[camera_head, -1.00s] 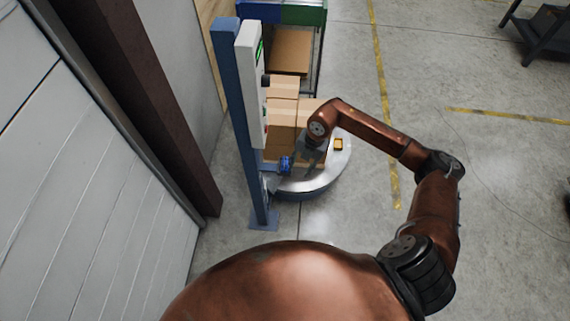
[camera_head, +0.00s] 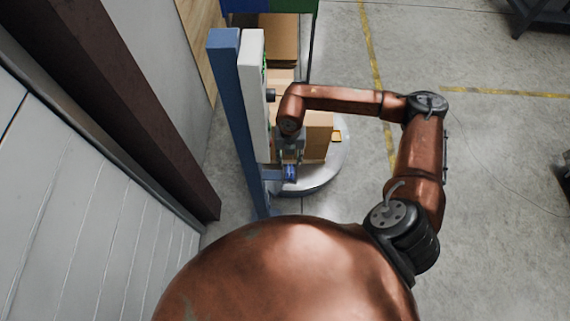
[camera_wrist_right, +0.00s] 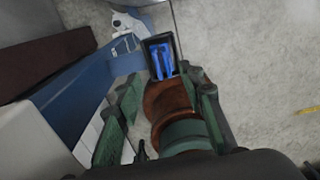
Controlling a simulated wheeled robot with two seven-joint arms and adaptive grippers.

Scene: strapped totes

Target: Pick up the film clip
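A bright blue piece, which looks like the film clip (camera_head: 290,173), sits low beside the blue mast, at the near edge of the round turntable (camera_head: 318,181). In the right wrist view the blue clip (camera_wrist_right: 161,60) shows inside a dark rectangular frame, just beyond my fingertips. My right gripper (camera_head: 291,148) is over the turntable edge, close above the clip in the head view. My left gripper is not in view.
The blue mast (camera_head: 232,110) with its white panel (camera_head: 253,90) stands close left of my right gripper. Cardboard boxes (camera_head: 318,138) stand on the turntable behind it. A small yellow item (camera_head: 337,136) is at the right. Open floor (camera_head: 490,180) lies to the right.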

